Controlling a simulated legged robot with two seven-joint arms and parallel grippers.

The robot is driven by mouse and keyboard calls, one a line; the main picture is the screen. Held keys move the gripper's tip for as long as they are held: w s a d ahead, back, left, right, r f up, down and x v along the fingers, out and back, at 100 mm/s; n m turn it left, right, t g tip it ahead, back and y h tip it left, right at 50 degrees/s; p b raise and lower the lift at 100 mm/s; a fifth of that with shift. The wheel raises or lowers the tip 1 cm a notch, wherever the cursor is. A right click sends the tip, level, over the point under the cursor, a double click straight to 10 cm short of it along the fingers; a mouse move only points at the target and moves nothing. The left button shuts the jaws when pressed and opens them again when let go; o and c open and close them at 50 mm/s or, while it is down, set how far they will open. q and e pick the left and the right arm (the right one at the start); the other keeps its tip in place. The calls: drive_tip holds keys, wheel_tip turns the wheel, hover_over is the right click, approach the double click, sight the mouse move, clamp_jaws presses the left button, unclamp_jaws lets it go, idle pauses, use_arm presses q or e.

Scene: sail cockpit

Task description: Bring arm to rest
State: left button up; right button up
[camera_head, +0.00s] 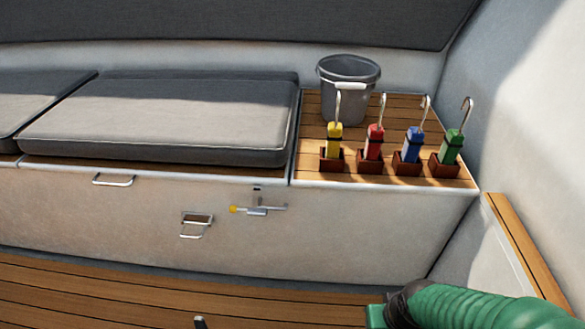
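A green ribbed arm link of mine comes in from the lower right corner and ends in a dark joint and a green block at the bottom edge. My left arm and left gripper do not show. The arm link is over the wooden floor (120,297), in front of the white bench front (330,240), and appears apart from the bench. Nothing held by either gripper is visible.
A grey bucket (350,103) stands on the slatted bench top. Before it, yellow (334,140), red (374,142), blue (412,146) and green (451,147) hooked handles stand in brown holders. Grey cushions (160,115) lie left. A latch (257,210) sticks out from the bench front.

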use_arm(q)
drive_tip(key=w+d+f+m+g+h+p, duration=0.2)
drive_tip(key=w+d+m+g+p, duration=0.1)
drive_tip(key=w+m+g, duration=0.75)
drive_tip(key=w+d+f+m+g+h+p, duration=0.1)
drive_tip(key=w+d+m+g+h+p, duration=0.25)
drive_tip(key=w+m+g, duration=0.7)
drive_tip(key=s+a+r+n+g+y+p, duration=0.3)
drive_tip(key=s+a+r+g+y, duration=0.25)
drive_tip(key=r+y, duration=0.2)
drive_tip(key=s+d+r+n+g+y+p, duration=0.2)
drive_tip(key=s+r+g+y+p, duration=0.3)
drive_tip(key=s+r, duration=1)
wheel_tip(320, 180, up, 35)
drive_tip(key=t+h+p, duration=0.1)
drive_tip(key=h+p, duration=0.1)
drive_tip(key=p, duration=3.3)
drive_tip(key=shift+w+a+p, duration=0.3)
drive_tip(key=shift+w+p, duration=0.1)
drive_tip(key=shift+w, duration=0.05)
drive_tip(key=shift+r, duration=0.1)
